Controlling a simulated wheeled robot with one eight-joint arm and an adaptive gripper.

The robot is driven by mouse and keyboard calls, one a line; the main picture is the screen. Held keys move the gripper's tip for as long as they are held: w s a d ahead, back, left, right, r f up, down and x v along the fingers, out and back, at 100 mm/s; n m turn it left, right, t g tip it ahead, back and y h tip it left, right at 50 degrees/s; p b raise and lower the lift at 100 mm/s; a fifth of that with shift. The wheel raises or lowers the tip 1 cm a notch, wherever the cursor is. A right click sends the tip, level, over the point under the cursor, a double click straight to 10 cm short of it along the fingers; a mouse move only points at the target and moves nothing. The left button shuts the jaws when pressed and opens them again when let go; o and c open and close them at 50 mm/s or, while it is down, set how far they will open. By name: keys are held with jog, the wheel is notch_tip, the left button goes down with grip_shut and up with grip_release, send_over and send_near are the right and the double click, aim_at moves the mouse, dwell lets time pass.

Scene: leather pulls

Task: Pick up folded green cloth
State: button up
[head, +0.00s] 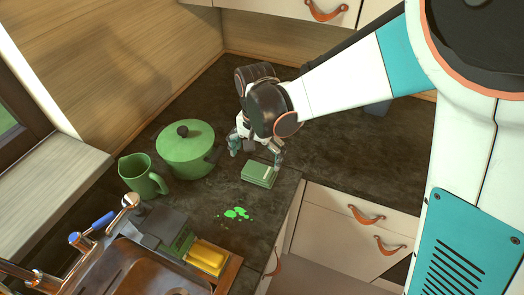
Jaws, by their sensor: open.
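The folded green cloth (259,174) lies on the dark countertop near its front edge, a small flat green block in the head view. My gripper (256,152) hangs just above and behind the cloth, fingers pointing down and spread. One finger is to the left of the cloth, the other close to its right back side. Nothing shows between the fingers. I cannot tell whether the right finger touches the cloth.
A green lidded pot (186,152) stands left of my gripper, with a green jug (142,176) beside it. Green spots (236,213) lie in front of the cloth. A sink with a tap (97,225) and a yellow block (207,257) are at lower left. Drawers (345,235) are at right.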

aim_at(260, 170)
jog(key=f, duration=0.2)
jog(key=f+b, duration=0.1)
jog(key=f, duration=0.1)
jog(key=f+b, duration=0.1)
jog(key=f, duration=0.1)
jog(key=shift+w+d+f, duration=0.1)
jog(key=shift+d+f, duration=0.1)
jog(key=shift+d, duration=0.15)
jog(key=shift+r, duration=0.1)
jog(key=c, duration=0.9)
